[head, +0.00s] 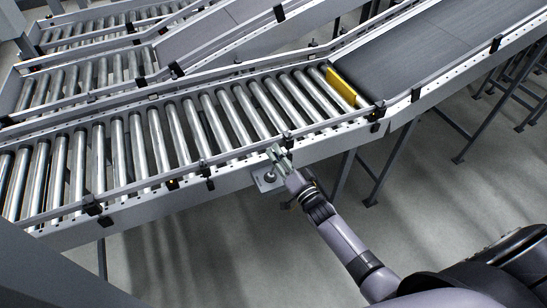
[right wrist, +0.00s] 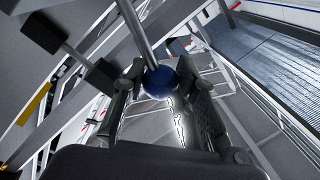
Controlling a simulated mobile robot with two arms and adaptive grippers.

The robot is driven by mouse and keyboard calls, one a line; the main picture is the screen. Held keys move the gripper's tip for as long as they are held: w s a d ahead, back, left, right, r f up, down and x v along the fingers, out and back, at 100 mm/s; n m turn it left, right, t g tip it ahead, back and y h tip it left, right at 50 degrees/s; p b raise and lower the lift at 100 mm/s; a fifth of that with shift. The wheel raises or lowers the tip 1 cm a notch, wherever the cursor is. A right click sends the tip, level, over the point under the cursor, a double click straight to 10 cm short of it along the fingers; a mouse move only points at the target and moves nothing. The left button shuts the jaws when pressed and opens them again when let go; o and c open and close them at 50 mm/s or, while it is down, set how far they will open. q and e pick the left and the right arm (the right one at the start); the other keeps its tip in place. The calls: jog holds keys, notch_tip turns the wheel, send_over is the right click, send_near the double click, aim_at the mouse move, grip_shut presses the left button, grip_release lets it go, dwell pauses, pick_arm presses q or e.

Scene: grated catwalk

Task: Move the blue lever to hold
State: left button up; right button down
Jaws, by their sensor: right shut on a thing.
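The blue lever shows in the right wrist view as a dark blue ball knob (right wrist: 158,83) on the end of a metal rod. My right gripper (right wrist: 166,90) has one finger on each side of the knob and is shut on it. In the head view my right gripper (head: 277,154) is at the near side rail of the roller conveyor, beside a small light lever plate (head: 267,181). The blue knob cannot be made out in the head view. Any position markings on the plate are too small to read. My left gripper is not in view.
The roller conveyor (head: 155,140) runs across behind the lever, with a yellow bar (head: 342,88) where the dark belt (head: 400,62) begins. Conveyor legs (head: 376,172) stand at the right. The grey floor (head: 215,245) in front is clear.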

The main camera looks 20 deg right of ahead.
jog(key=shift+d+f+m, duration=0.2)
jog(key=shift+d+m, duration=0.3)
jog(key=shift+m, duration=0.2)
jog(key=c, duration=1.3)
grip_release()
jog(key=s, duration=0.4)
jog(key=s+d+f, duration=0.1)
jog(key=s, duration=0.6)
jog(key=shift+s+d+f, duration=0.25)
jog(key=shift+s+d, duration=0.1)
jog(key=shift+s, duration=0.05)
